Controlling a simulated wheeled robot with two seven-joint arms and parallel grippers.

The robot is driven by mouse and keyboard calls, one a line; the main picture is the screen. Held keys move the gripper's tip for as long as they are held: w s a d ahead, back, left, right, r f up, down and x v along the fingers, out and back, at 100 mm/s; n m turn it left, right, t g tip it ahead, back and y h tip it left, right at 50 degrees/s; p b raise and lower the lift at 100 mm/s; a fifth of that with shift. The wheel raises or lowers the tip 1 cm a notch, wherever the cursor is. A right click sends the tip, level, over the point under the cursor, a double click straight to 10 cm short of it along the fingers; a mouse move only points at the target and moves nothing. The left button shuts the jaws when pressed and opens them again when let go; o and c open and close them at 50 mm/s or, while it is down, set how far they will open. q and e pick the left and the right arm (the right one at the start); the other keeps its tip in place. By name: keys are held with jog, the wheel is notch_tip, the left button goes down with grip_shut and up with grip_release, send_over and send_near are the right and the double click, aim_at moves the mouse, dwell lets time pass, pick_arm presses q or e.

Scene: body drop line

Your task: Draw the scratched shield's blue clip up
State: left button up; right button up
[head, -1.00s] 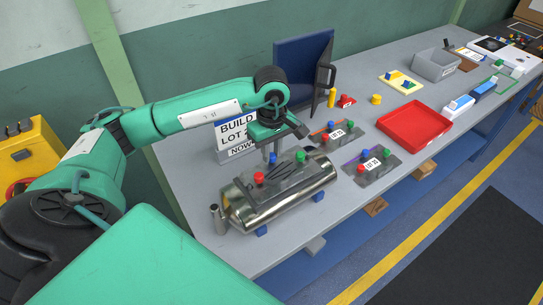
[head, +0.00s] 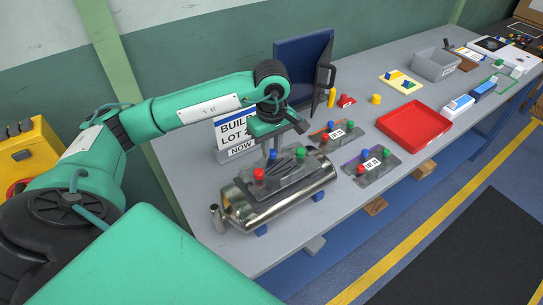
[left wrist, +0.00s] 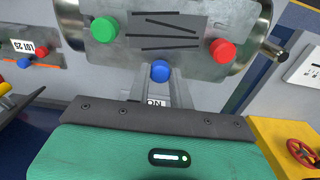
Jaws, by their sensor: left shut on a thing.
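The scratched shield (head: 284,172) is a grey plate with dark scratch lines, over the top of a shiny metal cylinder (head: 290,207). It carries a red clip (head: 258,174), a green clip (head: 301,153) and a blue clip (head: 272,154) on its far edge. My left gripper (head: 271,150) points down from above and is shut on the blue clip. In the left wrist view the blue clip (left wrist: 160,71) sits at the fingertips, with the scratched plate (left wrist: 165,30) right beyond it. I cannot tell whether the clip is clear of the plate. My right gripper is not in view.
Two more shields with clips lie to the right, one farther back (head: 338,136) and one nearer (head: 370,166). A red tray (head: 415,124) is beyond them. A BUILD LOT sign (head: 233,134) and a dark blue panel (head: 303,66) stand behind the arm.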

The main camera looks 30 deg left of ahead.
pick_arm(q)
jog(key=shift+r, duration=0.25)
jog(key=o, duration=0.9)
jog(key=shift+r+p, duration=1.3)
jog(key=shift+r, duration=2.2)
jog(key=shift+s+f, duration=0.1)
